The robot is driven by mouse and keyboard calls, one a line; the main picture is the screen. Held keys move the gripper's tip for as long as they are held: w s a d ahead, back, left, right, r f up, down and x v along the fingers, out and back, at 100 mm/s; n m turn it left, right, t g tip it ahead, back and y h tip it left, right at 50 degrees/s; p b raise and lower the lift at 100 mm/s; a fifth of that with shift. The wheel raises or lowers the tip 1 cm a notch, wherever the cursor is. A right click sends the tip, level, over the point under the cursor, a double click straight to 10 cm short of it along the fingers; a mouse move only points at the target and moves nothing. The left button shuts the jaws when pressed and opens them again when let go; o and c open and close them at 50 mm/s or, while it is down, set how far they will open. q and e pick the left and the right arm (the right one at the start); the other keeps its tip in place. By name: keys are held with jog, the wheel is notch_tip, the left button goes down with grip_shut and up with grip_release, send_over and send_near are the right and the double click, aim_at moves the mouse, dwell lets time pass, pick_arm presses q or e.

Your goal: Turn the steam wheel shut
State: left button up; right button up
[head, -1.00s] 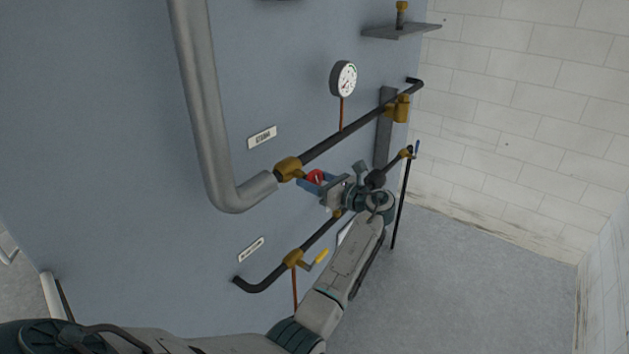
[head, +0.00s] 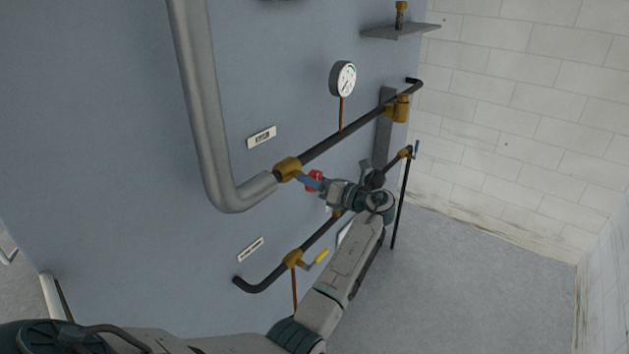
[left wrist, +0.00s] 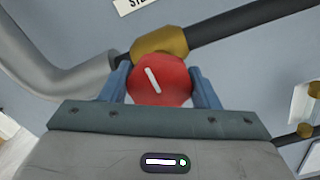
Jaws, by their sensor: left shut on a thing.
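The red steam wheel (head: 314,180) sits on the brass valve body (head: 288,168) of the upper pipe. In the left wrist view the wheel (left wrist: 159,80) shows face on, with a slanting white mark, in front of the brass body (left wrist: 160,41). My left gripper (head: 312,182) is shut on the wheel. Its blue fingers stand at both sides of the rim in the left wrist view (left wrist: 160,84). In the head view the gripper hides part of the wheel. My right gripper is not in view.
A thick grey pipe (head: 200,110) comes down left of the valve. A pressure gauge (head: 343,78) stands above the upper dark pipe (head: 335,143). A yellow-handled valve (head: 293,258) sits on the lower pipe. Open floor (head: 470,280) lies to the right.

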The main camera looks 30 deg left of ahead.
pick_arm(q)
jog(key=shift+f, duration=0.15)
jog(key=o, duration=1)
jog(key=shift+d, duration=0.1)
jog(key=shift+d+b, duration=0.3)
jog(key=shift+b, duration=0.05)
jog(key=d+b, duration=0.1)
jog(key=d, duration=0.2)
jog(key=d+b, duration=0.2)
jog(key=d, duration=0.1)
jog(key=d+b, duration=0.1)
jog(key=d, duration=0.3)
jog(key=shift+s+b, duration=0.35)
jog(key=shift+s, duration=0.05)
